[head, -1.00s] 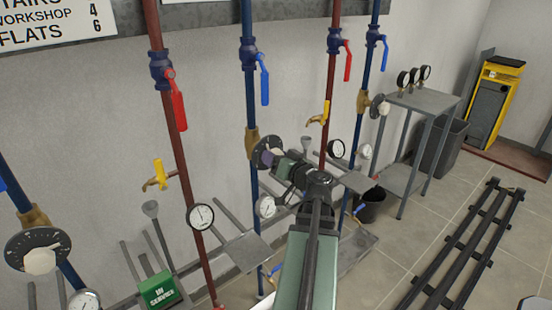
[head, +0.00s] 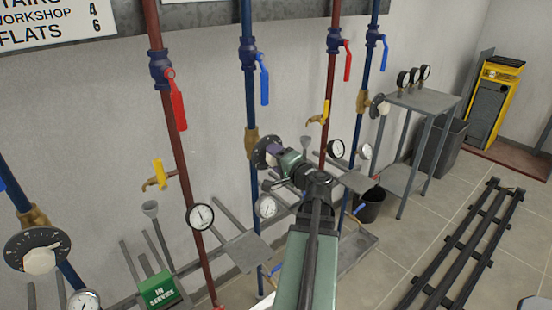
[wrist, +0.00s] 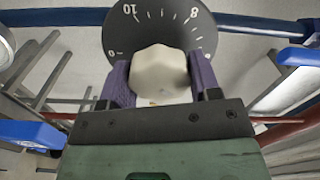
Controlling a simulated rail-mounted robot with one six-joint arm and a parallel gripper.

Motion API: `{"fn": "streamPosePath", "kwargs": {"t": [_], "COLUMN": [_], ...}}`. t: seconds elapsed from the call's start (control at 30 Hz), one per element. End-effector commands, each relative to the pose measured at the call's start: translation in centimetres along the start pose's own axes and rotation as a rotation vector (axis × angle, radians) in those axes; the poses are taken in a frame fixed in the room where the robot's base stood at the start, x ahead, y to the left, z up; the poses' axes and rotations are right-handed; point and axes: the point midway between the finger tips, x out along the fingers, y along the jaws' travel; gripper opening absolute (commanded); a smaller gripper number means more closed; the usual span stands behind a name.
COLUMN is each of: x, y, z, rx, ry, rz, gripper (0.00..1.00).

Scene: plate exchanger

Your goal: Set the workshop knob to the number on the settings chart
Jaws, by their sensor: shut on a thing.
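The settings chart (head: 50,22) hangs at the top left of the head view, partly cut off; its WORKSHOP line reads 4 and its FLATS line reads 6. In the wrist view a pale, faceted knob (wrist: 160,66) sits on a dark round dial (wrist: 185,28) with white marks; 10, 8 and 0 are legible. My gripper (wrist: 162,84) is shut on the knob, one purple pad on each side. The knob's pointer cannot be made out, and my gripper hides the dial's lower part. In the head view my gripper (head: 275,155) is at the dial (head: 262,150) on a blue pipe.
Another dial (head: 36,248) with a pale knob is at the lower left. Red and blue pipes with lever valves (head: 174,95) and gauges (head: 200,217) stand around my arm. A green IN SERVICE block (head: 158,291) is low left. Floor at right holds dark rails (head: 455,250).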

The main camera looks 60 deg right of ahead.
Motion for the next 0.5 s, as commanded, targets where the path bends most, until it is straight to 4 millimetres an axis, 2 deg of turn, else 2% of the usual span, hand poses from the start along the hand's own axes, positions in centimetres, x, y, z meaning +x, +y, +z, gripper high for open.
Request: {"fn": "streamPosePath", "kwargs": {"t": [0.2,0.5], "x": [-0.04,-0.04], "y": [0.05,0.07], "z": [0.06,0.07], "rx": [0.172,0.323], "ry": [-0.001,-0.001], "rz": [0.001,0.001], "gripper": [0.33,0.33]}}
